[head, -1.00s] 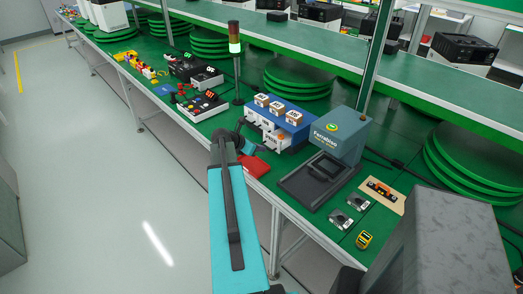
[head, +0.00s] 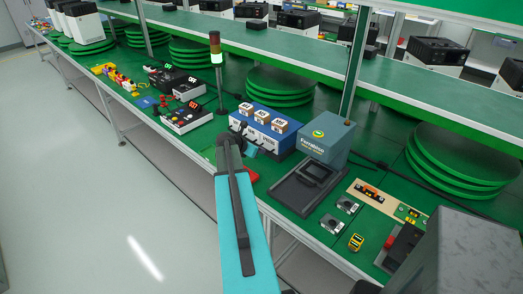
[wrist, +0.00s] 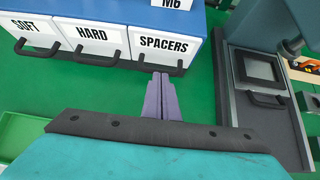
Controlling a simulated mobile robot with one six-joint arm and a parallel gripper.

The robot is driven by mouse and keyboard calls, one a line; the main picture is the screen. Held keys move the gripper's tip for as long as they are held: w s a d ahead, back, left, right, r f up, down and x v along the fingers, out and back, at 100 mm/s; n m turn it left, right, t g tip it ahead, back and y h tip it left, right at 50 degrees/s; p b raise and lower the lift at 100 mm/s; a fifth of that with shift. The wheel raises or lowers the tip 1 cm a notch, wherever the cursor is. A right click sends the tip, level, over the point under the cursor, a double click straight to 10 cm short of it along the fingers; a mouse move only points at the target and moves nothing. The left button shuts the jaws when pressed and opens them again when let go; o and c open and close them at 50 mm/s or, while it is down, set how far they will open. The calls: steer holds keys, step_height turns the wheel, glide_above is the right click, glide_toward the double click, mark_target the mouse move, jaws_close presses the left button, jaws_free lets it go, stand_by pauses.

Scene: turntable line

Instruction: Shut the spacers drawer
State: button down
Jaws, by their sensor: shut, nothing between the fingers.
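The blue drawer unit (head: 290,139) stands on the green bench, with three white drawer fronts labelled SOFT (wrist: 30,27), HARD (wrist: 97,35) and SPACERS (wrist: 164,43). The spacers drawer is the right one in the wrist view. Its front looks about in line with its neighbours, with no clear gap behind it. My gripper (wrist: 160,76) is shut and empty, its purple fingers pointing at the dark spacers handle (wrist: 177,71). The tips are at or very near the handle; I cannot tell if they touch. In the head view my arm hides the fingers.
Right of the unit stands a grey machine (head: 327,139) with a dark tray base (head: 290,194). A signal tower (head: 216,58) stands left of it.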

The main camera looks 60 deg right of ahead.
steer(key=shift+s+d+r, duration=0.1)
steer(key=shift+s+d, duration=0.1)
steer(key=shift+d, duration=0.05)
steer(key=shift+a, duration=0.1)
steer(key=shift+w+a+f, duration=0.2)
steer(key=shift+a, duration=0.2)
steer(key=a, duration=0.2)
steer(key=w+a, duration=0.1)
steer(key=a, duration=0.1)
steer(key=b+v, duration=0.2)
steer(key=v, duration=0.7)
steer(key=shift+w+a, duration=0.1)
steer(key=shift+w, duration=0.05)
